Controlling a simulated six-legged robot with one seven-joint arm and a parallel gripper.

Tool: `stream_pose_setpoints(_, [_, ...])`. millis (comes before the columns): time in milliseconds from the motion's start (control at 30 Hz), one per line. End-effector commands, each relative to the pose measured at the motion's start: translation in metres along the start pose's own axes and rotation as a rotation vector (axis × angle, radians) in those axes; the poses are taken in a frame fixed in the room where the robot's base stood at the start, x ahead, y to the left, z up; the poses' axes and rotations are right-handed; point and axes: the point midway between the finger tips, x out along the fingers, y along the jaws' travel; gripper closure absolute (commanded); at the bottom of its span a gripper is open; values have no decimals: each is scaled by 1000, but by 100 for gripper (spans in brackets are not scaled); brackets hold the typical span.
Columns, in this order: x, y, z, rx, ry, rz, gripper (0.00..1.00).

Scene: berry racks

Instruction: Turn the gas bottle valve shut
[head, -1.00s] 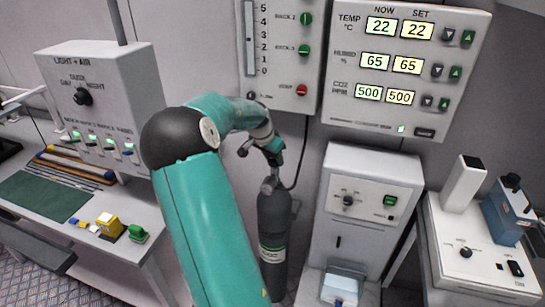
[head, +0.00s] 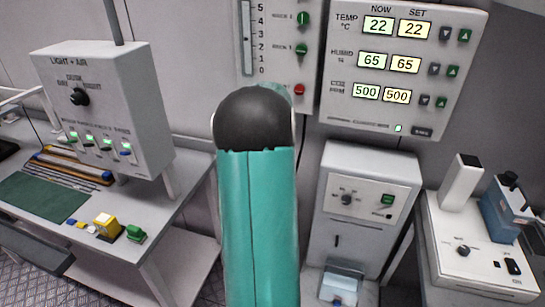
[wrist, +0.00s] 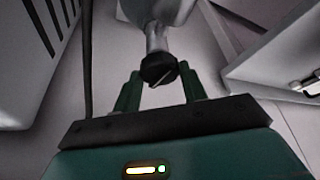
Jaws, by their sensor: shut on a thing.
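In the wrist view my gripper (wrist: 159,76) has its two green fingers on either side of a dark round valve knob (wrist: 158,68) and is shut on it. A pale line crosses the knob's face. The knob sits on a metal neck (wrist: 155,38) of the gas bottle (wrist: 160,10), whose grey body runs off the top edge. In the head view my own teal arm hides the bottle, the valve and my gripper.
A control panel (head: 453,92) with lit readings hangs on the wall. A grey cabinet (head: 365,165) stands right of my arm. A light box (head: 140,110) and a bench (head: 165,215) with small parts are at the left. A dark hose (wrist: 87,50) runs beside the bottle.

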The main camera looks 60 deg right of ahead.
Motion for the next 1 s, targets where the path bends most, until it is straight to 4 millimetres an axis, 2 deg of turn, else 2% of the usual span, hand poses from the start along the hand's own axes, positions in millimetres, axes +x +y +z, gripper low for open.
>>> stream_pose_setpoints(1000, [4, 8, -2, -858, -4, -360, 81])
